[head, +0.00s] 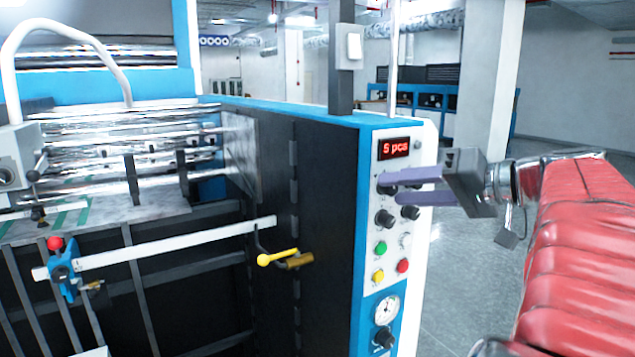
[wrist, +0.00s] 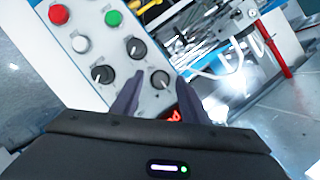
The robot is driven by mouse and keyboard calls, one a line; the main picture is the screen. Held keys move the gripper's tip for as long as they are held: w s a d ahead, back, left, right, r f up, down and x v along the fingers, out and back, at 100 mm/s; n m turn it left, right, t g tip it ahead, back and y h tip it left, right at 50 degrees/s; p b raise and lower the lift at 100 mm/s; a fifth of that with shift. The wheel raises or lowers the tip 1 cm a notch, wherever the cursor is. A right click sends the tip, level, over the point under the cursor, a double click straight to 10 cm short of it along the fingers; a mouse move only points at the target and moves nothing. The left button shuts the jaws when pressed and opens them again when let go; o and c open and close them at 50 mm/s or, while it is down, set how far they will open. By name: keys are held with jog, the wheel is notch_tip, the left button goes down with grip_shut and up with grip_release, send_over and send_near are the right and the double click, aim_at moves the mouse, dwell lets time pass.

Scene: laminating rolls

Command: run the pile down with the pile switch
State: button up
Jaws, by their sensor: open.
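The control panel (head: 418,240) on the machine's end carries several black rotary knobs; their labels are too small to read, so I cannot tell which is the pile switch. My gripper (head: 391,189) is open in front of the upper knob, just below the red display (head: 394,148). In the wrist view the fingers of my gripper (wrist: 160,80) stand on either side of this upper knob (wrist: 160,82). I cannot tell whether they touch it. Two other knobs, a left one (head: 385,218) and a right one (head: 410,212), sit just below.
Below the knobs are a green button (head: 380,248), a white one (head: 405,241), a red one (head: 402,266) and a yellow one (head: 377,276). A pressure gauge (head: 387,310) sits lower. A yellow-handled lever (head: 280,258) sticks out left. Floor to the right is clear.

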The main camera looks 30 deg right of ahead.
jog(key=v, duration=1.3)
jog(key=shift+s, duration=0.25)
